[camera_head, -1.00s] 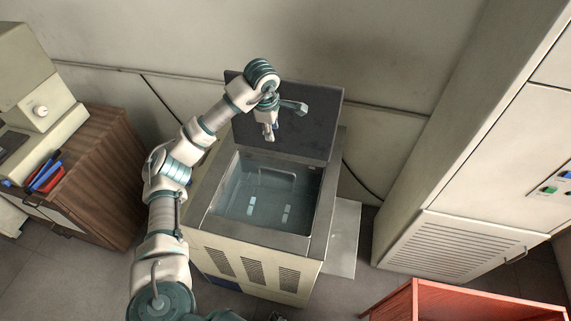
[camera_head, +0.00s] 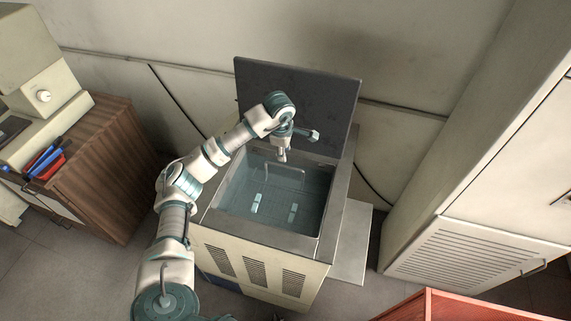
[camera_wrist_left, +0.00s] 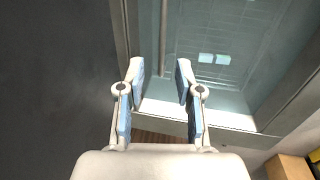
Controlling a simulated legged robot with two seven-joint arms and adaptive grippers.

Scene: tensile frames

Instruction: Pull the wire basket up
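The wire basket sits low inside the open tank (camera_head: 335,215), in bluish liquid. Its handle (camera_head: 290,169) shows in the head view as a thin pale loop near the back of the tank. In the left wrist view the handle appears as a thin grey bar (camera_wrist_left: 164,38), lined up with the gap between my fingers. My left gripper (camera_head: 282,157) points down over the back part of the tank. My right gripper is not visible.
The tank's dark lid (camera_head: 300,105) stands open behind my left arm. A wooden cabinet (camera_head: 105,165) with pens is on the left. A tall pale cabinet (camera_head: 460,245) and a red box (camera_head: 465,306) are on the right. Pale pieces (camera_head: 257,203) show inside the tank.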

